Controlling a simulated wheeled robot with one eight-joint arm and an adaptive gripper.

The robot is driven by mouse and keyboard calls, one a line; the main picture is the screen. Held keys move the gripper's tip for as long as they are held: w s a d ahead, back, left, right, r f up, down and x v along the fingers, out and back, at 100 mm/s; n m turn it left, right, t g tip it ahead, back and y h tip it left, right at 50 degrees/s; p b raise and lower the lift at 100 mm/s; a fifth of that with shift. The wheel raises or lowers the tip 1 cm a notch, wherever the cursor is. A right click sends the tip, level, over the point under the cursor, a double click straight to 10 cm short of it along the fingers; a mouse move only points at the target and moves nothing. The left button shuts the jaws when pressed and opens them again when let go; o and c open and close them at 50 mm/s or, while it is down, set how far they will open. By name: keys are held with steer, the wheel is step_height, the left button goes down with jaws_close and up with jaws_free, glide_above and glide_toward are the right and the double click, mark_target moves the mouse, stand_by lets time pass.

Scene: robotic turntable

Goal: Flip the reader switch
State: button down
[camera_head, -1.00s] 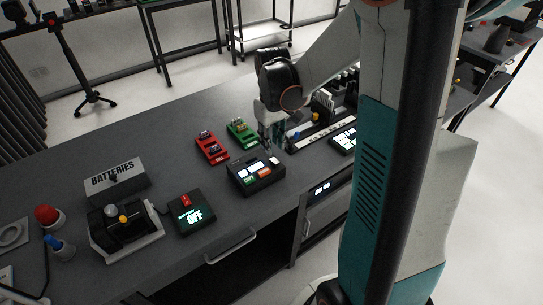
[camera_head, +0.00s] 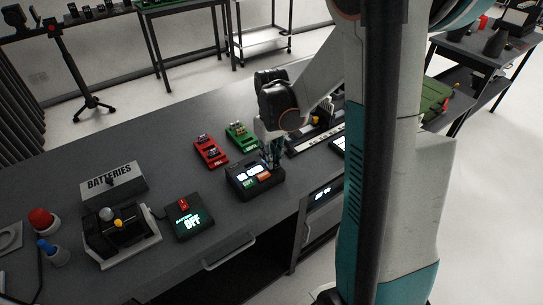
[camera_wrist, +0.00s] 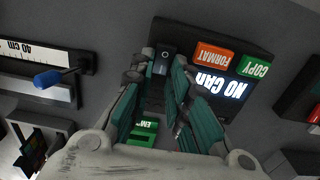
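The reader (camera_head: 254,181) is a black box with lit buttons and a screen on the dark table. The wrist view shows its orange FORMAT button, green COPY button and a screen (camera_wrist: 222,86) reading "NO CAR…", all upside down. A small black switch with a round mark (camera_wrist: 165,52) sits at the reader's corner. My gripper (camera_head: 275,164) points down at the reader's right end and hides that corner in the head view. In the wrist view my gripper (camera_wrist: 163,68) has its teal fingers apart with a narrow gap, the switch showing between the tips. Contact cannot be told.
Red (camera_head: 210,152) and green (camera_head: 241,136) holders lie behind the reader. A box with a red switch and "OFF" display (camera_head: 189,219) stands to the left, near a batteries box (camera_head: 114,184). A ruler rail with a blue knob (camera_wrist: 47,79) is close beside my gripper.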

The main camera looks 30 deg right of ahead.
steer(key=shift+s+t, duration=0.35)
steer(key=shift+t, duration=0.55)
steer(key=shift+s+r+t, duration=0.1)
steer(key=shift+s+t, duration=0.15)
steer(key=shift+t, duration=0.95)
steer(key=c, duration=1.8)
jaws_free()
steer(key=shift+w, duration=0.1)
